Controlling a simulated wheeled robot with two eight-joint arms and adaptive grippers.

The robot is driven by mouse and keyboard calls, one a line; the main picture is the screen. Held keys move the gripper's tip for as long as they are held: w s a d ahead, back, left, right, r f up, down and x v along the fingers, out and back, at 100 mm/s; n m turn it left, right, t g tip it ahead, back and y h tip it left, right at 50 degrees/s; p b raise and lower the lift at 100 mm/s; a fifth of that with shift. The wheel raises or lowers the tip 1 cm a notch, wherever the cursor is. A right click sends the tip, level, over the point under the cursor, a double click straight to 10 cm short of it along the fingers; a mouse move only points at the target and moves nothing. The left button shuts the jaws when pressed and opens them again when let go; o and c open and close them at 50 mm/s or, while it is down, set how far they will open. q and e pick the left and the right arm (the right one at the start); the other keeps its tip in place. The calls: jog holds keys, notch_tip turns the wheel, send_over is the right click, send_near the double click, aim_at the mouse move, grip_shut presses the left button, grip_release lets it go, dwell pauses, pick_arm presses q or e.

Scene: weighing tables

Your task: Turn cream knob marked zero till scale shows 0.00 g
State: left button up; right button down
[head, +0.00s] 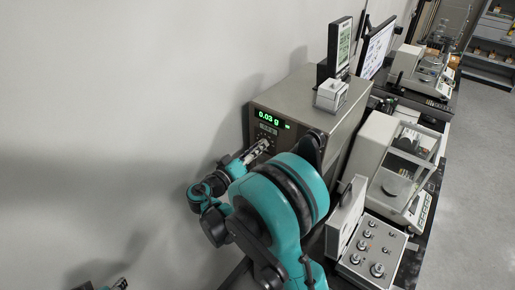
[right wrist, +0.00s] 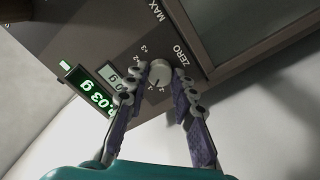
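The scale (head: 292,98) is a grey box whose green display (head: 268,118) reads 0.03 g. The display also shows tilted in the right wrist view (right wrist: 92,92), partly hidden by a finger. The cream knob (right wrist: 160,73) sits on the scale's panel beside the word ZERO, with a small numbered dial around it. My right gripper (right wrist: 163,76) is open, its fingertips on either side of the knob, seemingly with small gaps. In the head view my right gripper (head: 257,152) is at the panel, below the display, and hides the knob. My left gripper (head: 120,284) barely shows at the bottom left.
A plain wall (head: 120,110) fills the left.

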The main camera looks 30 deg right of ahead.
jog(key=shift+n, duration=0.4)
jog(key=shift+n+b, duration=1.25)
jog(key=shift+n, duration=1.35)
jog(key=c, duration=1.3)
grip_release()
jog(key=shift+o, duration=0.2)
